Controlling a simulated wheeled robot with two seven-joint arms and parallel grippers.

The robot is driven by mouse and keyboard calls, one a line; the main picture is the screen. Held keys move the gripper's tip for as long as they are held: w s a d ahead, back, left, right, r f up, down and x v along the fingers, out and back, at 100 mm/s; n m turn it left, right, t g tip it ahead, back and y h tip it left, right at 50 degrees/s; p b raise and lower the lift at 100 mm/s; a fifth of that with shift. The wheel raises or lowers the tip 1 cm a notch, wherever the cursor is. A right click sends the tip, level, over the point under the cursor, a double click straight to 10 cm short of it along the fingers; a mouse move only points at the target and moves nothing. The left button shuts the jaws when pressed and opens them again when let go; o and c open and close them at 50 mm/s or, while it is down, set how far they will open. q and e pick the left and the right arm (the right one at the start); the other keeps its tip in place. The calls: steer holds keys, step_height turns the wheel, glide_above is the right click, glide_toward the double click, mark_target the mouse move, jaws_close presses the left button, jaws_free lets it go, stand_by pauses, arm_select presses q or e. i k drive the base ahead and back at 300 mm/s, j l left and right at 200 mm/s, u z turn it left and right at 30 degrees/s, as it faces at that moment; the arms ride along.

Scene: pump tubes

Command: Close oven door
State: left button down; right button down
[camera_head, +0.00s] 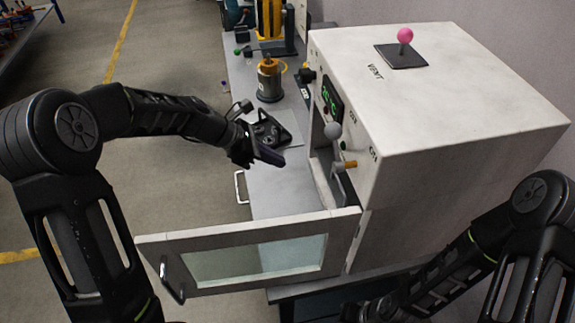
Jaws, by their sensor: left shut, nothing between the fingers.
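The oven (460,100) is a large white box on the right, with a green display and labels on its front. Its door (200,238), a white frame with a glass window, stands wide open, swung out toward the lower left from the oven's near front edge. The door's dark handle (170,279) is at its free end. My left gripper (268,155) is shut and empty, above the bench in front of the oven opening, apart from the door in the picture. My right gripper is mostly hidden at the bottom edge; its fingers cannot be made out.
A pink-knobbed lever (405,37) stands on the oven top. A grey ball knob (333,130) and an orange-tipped lever (345,165) stick out of the front. A metal canister (269,82) stands on the bench behind. Open floor lies left.

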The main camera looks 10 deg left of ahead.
mark_target(163, 252)
steer(key=k+j, duration=0.1)
steer(key=j, duration=0.25)
steer(key=k+j, duration=0.1)
steer(key=j, duration=0.25)
steer(key=k+j, duration=0.15)
steer(key=j, duration=0.15)
steer(key=k+j, duration=0.1)
steer(key=j, duration=0.25)
